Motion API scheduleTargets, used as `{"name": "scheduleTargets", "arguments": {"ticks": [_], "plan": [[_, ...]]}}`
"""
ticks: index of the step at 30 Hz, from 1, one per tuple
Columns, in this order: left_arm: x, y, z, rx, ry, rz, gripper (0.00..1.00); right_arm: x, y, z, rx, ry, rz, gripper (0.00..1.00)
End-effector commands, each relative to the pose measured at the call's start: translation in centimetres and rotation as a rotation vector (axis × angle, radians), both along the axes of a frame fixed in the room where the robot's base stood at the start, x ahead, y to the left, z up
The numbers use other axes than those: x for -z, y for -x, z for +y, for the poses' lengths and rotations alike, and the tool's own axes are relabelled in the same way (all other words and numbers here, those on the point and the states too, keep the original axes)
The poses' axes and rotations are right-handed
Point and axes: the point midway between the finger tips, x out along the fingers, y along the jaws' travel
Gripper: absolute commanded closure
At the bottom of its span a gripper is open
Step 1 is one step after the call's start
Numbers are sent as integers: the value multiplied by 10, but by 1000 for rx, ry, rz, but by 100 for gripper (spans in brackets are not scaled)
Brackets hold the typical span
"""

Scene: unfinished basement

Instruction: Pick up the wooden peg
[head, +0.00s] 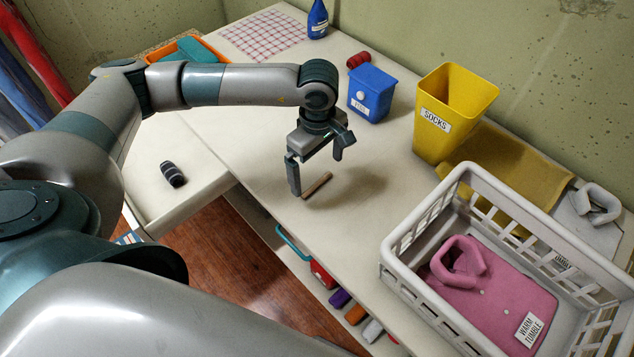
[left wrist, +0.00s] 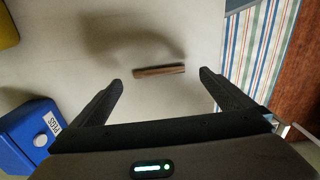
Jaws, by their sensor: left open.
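The wooden peg (head: 317,185) is a small brown stick lying flat on the white table, just below my left gripper (head: 316,168) in the head view. My left gripper is open and empty, its fingers pointing down. In the left wrist view the peg (left wrist: 159,70) lies crosswise, a little beyond the fingertips of the open gripper (left wrist: 159,78) and roughly centred between them. The peg is apart from both fingers. My right gripper is not in view.
A blue pegs bin (head: 371,92) and a yellow socks bin (head: 452,112) stand behind. A white laundry basket (head: 402,252) with a pink folded shirt (head: 490,290) is at the right.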

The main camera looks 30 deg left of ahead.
Motion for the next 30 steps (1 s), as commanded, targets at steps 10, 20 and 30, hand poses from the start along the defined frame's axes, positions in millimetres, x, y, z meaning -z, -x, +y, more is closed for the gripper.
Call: {"name": "scheduleTargets", "arguments": {"ticks": [10,20,30], "plan": [[5,0,0,-2,-1,3,0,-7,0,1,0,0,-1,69],[42,-3,0,-2,-1,4,0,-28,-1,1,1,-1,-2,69],[52,-4,0,0,0,1,0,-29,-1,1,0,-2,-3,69]]}}
